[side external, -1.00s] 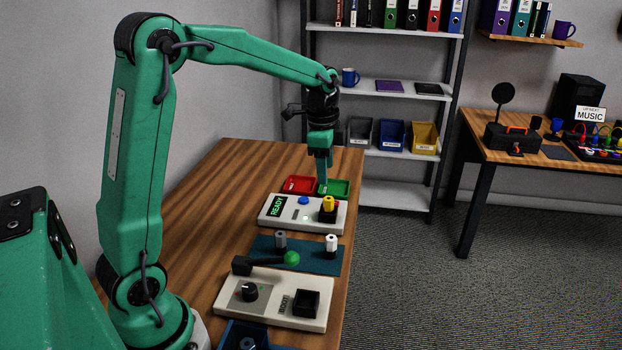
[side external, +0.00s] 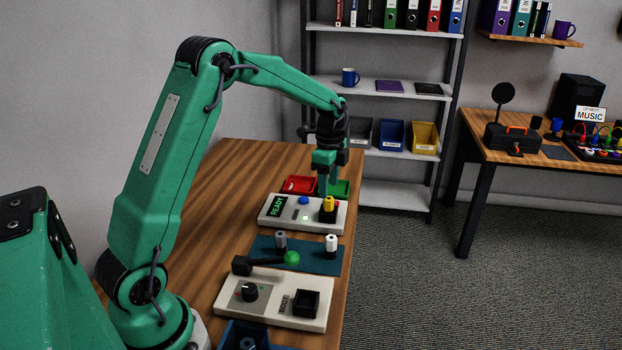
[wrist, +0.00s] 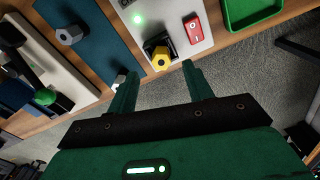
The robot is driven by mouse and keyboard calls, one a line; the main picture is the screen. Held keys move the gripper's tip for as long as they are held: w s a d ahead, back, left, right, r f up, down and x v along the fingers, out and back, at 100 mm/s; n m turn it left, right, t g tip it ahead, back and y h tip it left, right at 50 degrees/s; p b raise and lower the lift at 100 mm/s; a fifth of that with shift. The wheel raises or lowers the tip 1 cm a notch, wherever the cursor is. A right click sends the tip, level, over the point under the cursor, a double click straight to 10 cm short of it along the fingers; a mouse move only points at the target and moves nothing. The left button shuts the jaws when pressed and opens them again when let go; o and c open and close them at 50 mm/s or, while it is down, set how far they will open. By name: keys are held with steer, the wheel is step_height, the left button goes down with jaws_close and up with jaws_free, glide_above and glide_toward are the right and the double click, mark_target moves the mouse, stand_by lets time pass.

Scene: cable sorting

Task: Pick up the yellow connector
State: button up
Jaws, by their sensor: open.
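The yellow connector (side external: 328,204) stands upright in a black socket at the right end of the white tester box (side external: 276,213), whose display reads READY. It also shows in the wrist view (wrist: 161,54), seen from above, just beyond and between the fingertips. My gripper (side external: 325,188) is open and empty, close to the connector from behind it in the side view. In the wrist view my two green fingers (wrist: 157,77) are spread apart. The connector does not look gripped. Whether a finger touches it cannot be told.
A red tray (side external: 300,184) and a green tray (side external: 340,188) sit behind the tester box. A blue mat (side external: 264,254) in front holds a grey connector (side external: 281,241) and a white connector (side external: 331,245). A box with a green-knobbed lever (side external: 291,259) stands nearer. The table's right edge is close.

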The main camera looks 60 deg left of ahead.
mark_target(328, 199)
steer(key=shift+f, duration=2.85)
steer(key=c, duration=1.1)
steer(key=shift+r, duration=0.2)
steer(key=shift+w+a+r, duration=0.1)
steer(key=shift+r, duration=0.45)
steer(key=r, duration=0.1)
steer(key=d+r, duration=0.1)
steer(key=r, duration=0.1)
steer(key=shift+r, duration=0.1)
steer(key=s+d+r, duration=0.1)
steer(key=d+r, duration=0.1)
steer(key=d, duration=0.1)
steer(key=s+d+r, duration=0.1)
steer(key=d+r, duration=0.1)
steer(key=d, duration=0.2)
steer(key=s+d+r, duration=0.1)
steer(key=d+r, duration=0.1)
steer(key=d, duration=0.1)
steer(key=shift+d+r, duration=0.2)
